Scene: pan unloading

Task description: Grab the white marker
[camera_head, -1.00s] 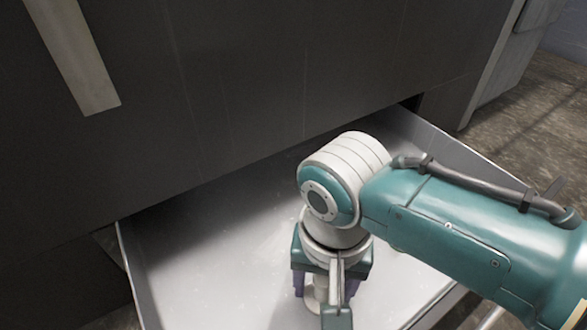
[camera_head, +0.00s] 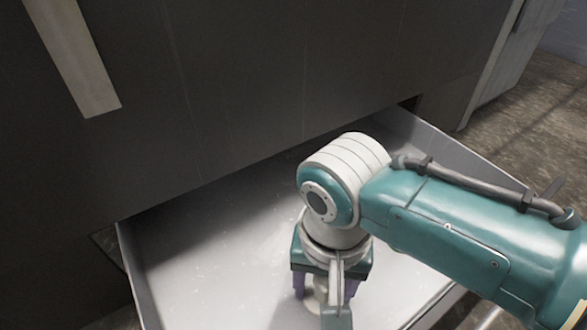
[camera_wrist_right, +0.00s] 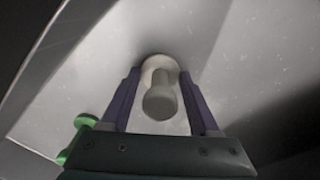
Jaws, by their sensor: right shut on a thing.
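The white marker (camera_wrist_right: 160,98) is a pale, dumbbell-shaped piece with a wide round end on the drawer floor and a rounded end toward the wrist camera. My right gripper (camera_wrist_right: 161,74) points down into the drawer with its purple fingers on either side of the marker, shut on it. In the head view my right gripper (camera_head: 325,294) is at the lower middle and the marker (camera_head: 315,286) shows partly between the fingers, half hidden by the gripper body. My left gripper is not in view.
The open drawer (camera_head: 215,245) has a pale, mostly bare floor and raised side walls. The dark cabinet front (camera_head: 250,80) rises behind it. A small green object (camera_wrist_right: 86,121) shows beside my gripper in the wrist view, partly hidden.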

